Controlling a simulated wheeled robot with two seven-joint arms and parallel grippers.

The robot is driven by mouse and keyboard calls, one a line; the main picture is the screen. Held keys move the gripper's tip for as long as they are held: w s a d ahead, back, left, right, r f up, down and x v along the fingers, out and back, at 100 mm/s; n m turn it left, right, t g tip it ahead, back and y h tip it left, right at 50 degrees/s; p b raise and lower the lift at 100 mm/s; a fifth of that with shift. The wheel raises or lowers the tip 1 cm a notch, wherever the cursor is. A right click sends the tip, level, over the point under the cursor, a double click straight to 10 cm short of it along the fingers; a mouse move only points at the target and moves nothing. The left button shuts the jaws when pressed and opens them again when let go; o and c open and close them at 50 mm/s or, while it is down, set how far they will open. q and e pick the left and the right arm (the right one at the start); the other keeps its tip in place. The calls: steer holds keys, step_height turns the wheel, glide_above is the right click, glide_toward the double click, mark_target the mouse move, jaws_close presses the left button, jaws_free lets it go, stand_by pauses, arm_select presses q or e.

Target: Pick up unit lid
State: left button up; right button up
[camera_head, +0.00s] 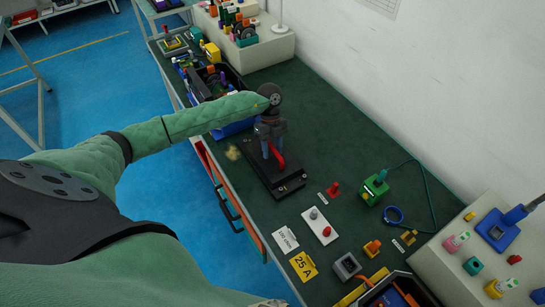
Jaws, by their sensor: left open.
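My left arm comes in from the left in a green sleeve, and my left gripper (269,148) points down, open, over the dark fixture (289,186) on the green table. A red part (276,154) shows at the gripper's fingers; I cannot tell whether they touch it. I cannot make out a unit lid for certain; the gripper and wrist hide part of the fixture. My right gripper is not in view.
A white plate (319,225) with knobs, a yellow 25 A card (303,266), a grey square block (346,266) and a green block (375,189) with a cable lie on the table (330,130). A dark bin (227,79) stands behind my wrist.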

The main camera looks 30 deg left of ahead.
arm_select(q)
steer(key=shift+f, duration=0.15)
stand_by(0.4)
jaws_close()
